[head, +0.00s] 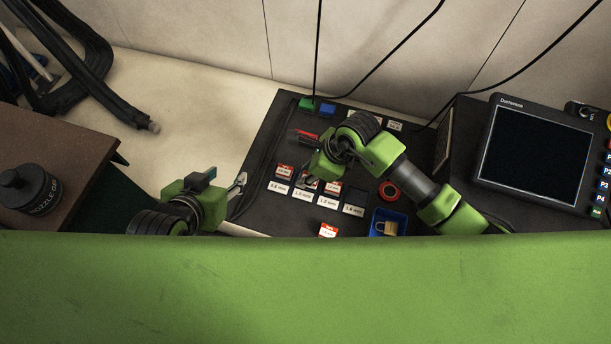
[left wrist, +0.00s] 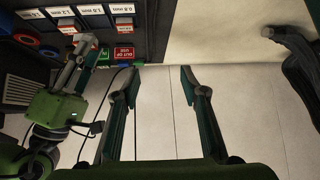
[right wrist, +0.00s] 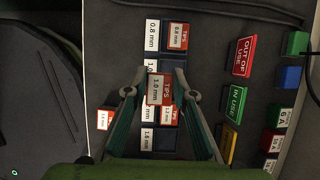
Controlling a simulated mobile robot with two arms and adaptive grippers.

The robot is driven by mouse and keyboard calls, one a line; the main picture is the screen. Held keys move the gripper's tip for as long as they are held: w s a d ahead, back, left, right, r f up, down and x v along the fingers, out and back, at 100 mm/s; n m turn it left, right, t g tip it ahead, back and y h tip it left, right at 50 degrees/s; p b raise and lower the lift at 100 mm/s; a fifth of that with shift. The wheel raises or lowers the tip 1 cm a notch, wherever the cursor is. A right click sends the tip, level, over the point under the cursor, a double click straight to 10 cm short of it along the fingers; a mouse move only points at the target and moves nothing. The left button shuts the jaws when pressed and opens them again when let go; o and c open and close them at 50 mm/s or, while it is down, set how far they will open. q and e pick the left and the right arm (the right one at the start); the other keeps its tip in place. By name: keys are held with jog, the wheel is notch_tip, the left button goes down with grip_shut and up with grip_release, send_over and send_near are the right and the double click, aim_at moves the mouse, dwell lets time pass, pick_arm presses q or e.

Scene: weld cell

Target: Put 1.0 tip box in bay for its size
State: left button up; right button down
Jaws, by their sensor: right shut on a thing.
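My right gripper (right wrist: 158,92) is shut on the 1.0 mm tip box (right wrist: 158,90), a red and white box held over the row of bays. In the head view, my right gripper (head: 314,177) hides most of the 1.0 bay, whose 1.0 mm label (head: 302,193) shows. I cannot tell whether the box touches the bay. The 0.8 bay holds a 0.8 mm box (right wrist: 178,36); the 1.2 bay holds a red and white box (head: 332,186). The 1.6 bay (right wrist: 165,140) is empty. My left gripper (left wrist: 159,85) is open and empty, left of the panel.
A loose red and white box (head: 328,230) lies near the panel's front edge. OUT OF USE (right wrist: 244,56) and IN USE (right wrist: 235,103) holders lie beyond the bays. A monitor (head: 535,145) stands far right.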

aim_at(305, 171)
jog(key=w+f, duration=0.1)
jog(key=w+f+b, duration=0.1)
jog(key=shift+w+a+f, duration=0.15)
jog(key=shift+a+f, duration=0.05)
jog(key=shift+f, duration=0.2)
jog(key=shift+w+f, duration=0.2)
notch_tip(305, 171, down, 3)
jog(key=shift+b, duration=0.65)
pick_arm(q)
jog(key=w+d+r+t+h, duration=0.2)
jog(key=w+r+t, duration=0.5)
jog(key=r, duration=0.4)
jog(key=shift+w+d+r, duration=0.25)
jog(key=shift+w+d, duration=0.2)
jog(key=shift+d, duration=0.3)
pick_arm(e)
jog(key=shift+f, duration=0.1)
jog(key=shift+f, duration=0.25)
jog(key=c, duration=1.7)
grip_release()
pick_arm(q)
jog(key=shift+w+d+r+t, duration=0.15)
jog(key=shift+r+t, duration=0.1)
jog(key=shift+r, duration=0.2)
jog(key=shift+d+r+t, duration=0.1)
jog(key=shift+r+t, duration=0.15)
jog(key=shift+r, duration=0.2)
pick_arm(e)
jog(key=shift+f, duration=0.1)
